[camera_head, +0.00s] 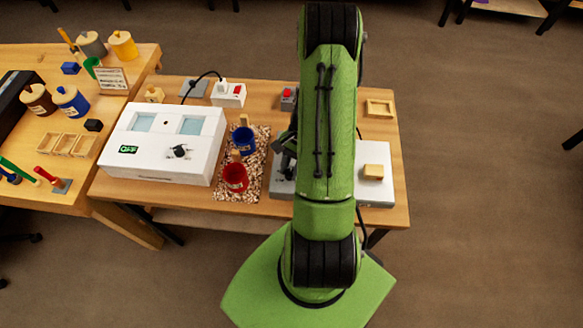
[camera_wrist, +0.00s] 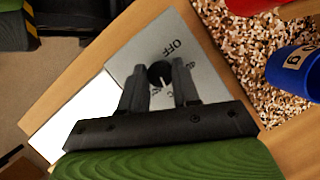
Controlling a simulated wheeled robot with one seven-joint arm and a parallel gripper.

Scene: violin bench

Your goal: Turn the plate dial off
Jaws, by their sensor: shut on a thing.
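The dark round plate dial (camera_wrist: 159,72) is on the grey face of the plate device (camera_wrist: 134,62) in the wrist view. The word OFF is printed beside the dial, up and to the right. A small light line shows on the lower part of the dial. My gripper (camera_wrist: 161,78) is shut on the dial, one finger on each side. In the head view my arm hides the dial and most of the plate device (camera_head: 385,195), whose right part shows. My gripper (camera_head: 285,163) is partly hidden there too.
A blue cup (camera_head: 243,139) and a red cup (camera_head: 236,178) stand on a speckled mat (camera_head: 225,154) left of the plate. Further left is a white box (camera_head: 147,163) with two windows. A wooden block (camera_head: 373,172) sits on the plate's right part. A small tray (camera_head: 380,108) lies behind it.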

